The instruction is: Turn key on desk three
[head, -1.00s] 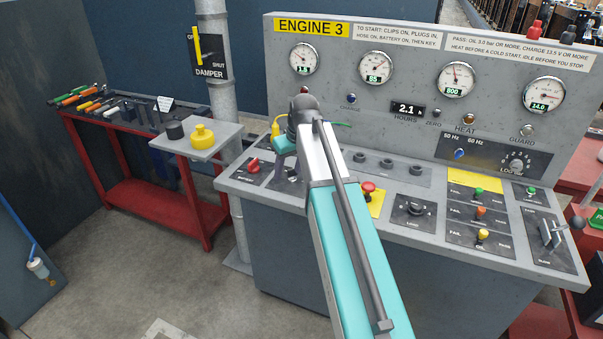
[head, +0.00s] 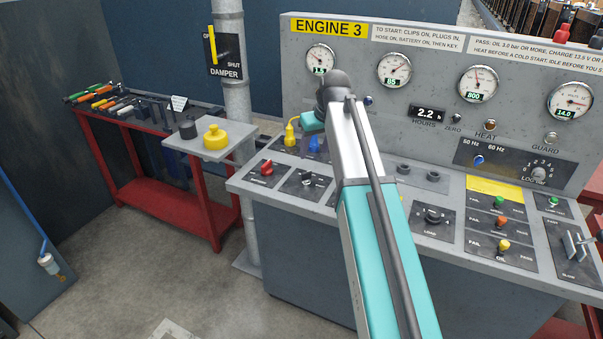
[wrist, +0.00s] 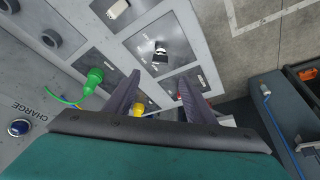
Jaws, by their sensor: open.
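The Engine 3 desk (head: 290,205) stands ahead, with its sloped control panel. A small black-and-silver turn switch, which looks like the key (head: 306,180), sits on a dark plate right of a red knob (head: 265,168). In the wrist view the key (wrist: 160,54) shows ahead, between the lines of the two fingers. My gripper (wrist: 158,78) is open and empty, above the panel and apart from the key. In the head view my arm hides most of the gripper. The key's exact turn position is too small to tell.
A green plug (wrist: 92,78) and a yellow plug (head: 290,132) stand up from the panel near the gripper. The upright gauge board (head: 440,70) rises behind. A small shelf with a yellow knob (head: 214,138) and a red tool bench (head: 150,200) are at left.

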